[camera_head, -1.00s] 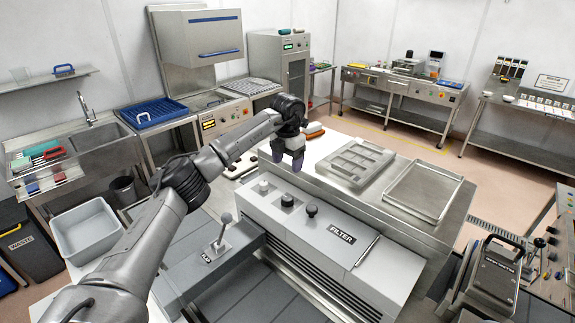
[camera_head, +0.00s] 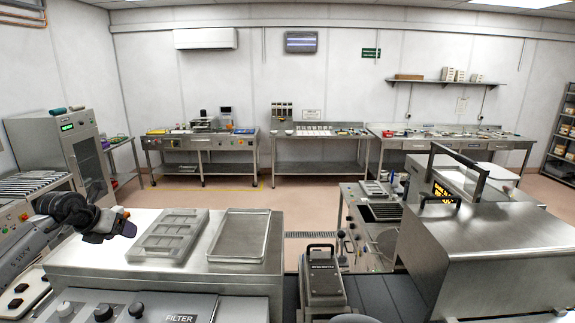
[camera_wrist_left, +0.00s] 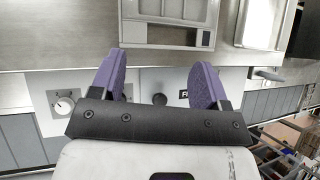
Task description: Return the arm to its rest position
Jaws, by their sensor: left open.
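My left arm comes in from the left in the head view. Its gripper (camera_head: 112,233) hangs at the left end of the steel worktop, left of the grey mould tray. In the left wrist view the gripper (camera_wrist_left: 158,82) has its two purple fingers apart, with nothing between them. It is above the filter unit's front panel (camera_wrist_left: 140,80), which has a white dial (camera_wrist_left: 64,105) and a dark knob. The grey mould tray (camera_head: 168,236) lies flat on the worktop and also shows in the wrist view (camera_wrist_left: 165,35). My right gripper is not in view.
A shallow steel tray (camera_head: 240,236) lies right of the mould tray. A black-topped device (camera_head: 322,272) stands right of the worktop (camera_head: 120,262). A large steel machine (camera_head: 490,235) fills the right foreground. Benches line the back wall, with open floor in front.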

